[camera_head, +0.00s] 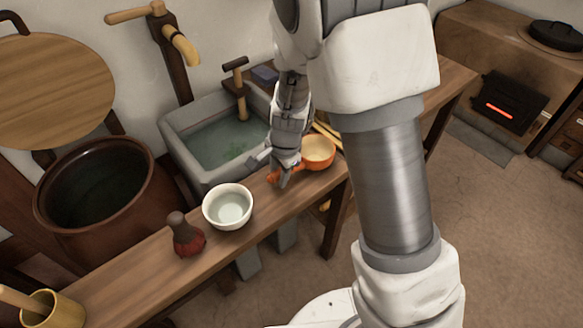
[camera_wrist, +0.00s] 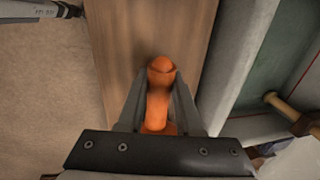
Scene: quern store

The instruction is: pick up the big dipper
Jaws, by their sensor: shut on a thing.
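The big dipper has a round cream bowl with an orange outside (camera_head: 318,151) and an orange handle that points left over the wooden bench. My gripper (camera_head: 280,177) is at this handle, beside the bowl. In the wrist view the orange handle (camera_wrist: 160,90) lies between the two fingers of my gripper (camera_wrist: 155,100), which are shut on it. The handle's rounded end sticks out past the fingers. The bowl is out of sight in the wrist view. I cannot tell whether the dipper rests on the bench or is just clear of it.
A white bowl (camera_head: 229,207) and a dark red bottle-shaped thing (camera_head: 187,237) stand on the bench (camera_head: 130,285) to the left. A grey stone sink (camera_head: 182,152) with water is behind. A big brown vat (camera_head: 165,200) stands at the left. A stove (camera_head: 470,50) is far right.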

